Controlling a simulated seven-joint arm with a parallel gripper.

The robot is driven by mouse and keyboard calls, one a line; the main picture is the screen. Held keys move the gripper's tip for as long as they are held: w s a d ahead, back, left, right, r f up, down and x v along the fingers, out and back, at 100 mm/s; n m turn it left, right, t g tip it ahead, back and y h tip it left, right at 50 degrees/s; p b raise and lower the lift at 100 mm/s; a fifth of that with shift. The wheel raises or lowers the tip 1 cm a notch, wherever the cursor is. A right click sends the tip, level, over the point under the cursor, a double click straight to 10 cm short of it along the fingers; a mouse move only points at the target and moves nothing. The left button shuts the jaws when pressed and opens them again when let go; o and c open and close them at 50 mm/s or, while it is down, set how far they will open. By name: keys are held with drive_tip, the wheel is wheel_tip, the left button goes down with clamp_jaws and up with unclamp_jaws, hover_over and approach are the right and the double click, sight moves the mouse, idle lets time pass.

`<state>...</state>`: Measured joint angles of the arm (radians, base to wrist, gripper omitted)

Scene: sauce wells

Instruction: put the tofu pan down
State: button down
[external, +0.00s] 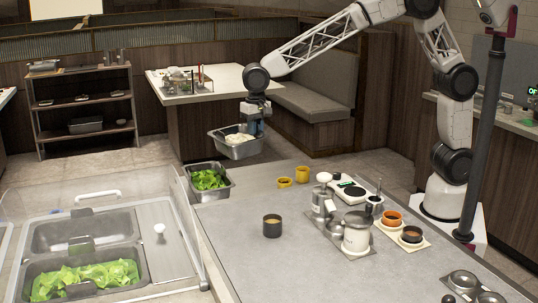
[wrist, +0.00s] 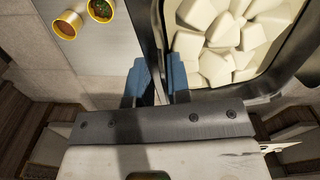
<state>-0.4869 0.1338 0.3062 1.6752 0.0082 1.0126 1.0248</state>
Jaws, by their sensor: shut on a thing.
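The tofu pan (external: 236,150) is a grey metal pan filled with white tofu cubes. In the external view it hangs in the air near the far edge of the counter. My gripper (external: 254,127) is above its right end. In the wrist view the blue fingers of my gripper (wrist: 157,78) are shut on the near-left wall of the tofu pan (wrist: 290,75), with the tofu heaped to their right. Part of the pan is outside the wrist view.
A pan of lettuce (external: 209,185) stands by the counter's far-left corner. Two yellow cups (external: 293,177) sit near the far edge, also in the wrist view (wrist: 84,18). The lidded cold well (external: 85,235) is left.

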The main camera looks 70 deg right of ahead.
drive_tip(key=s+a+n, duration=0.2)
drive_tip(key=s+a, duration=0.5)
drive_tip(key=a, duration=0.5)
drive_tip(key=s+a+n, duration=0.1)
drive_tip(key=s+a, duration=0.6)
drive_tip(key=a, duration=0.6)
drive_tip(key=s+a+n, duration=0.3)
drive_tip(key=s+a, duration=1.2)
drive_tip(key=s, duration=0.3)
drive_tip(key=shift+a+f, duration=0.15)
drive_tip(key=shift+f, duration=2.35)
drive_tip(key=shift+f, duration=0.15)
drive_tip(key=shift+f, duration=2.4)
drive_tip(key=shift+f, duration=2.45)
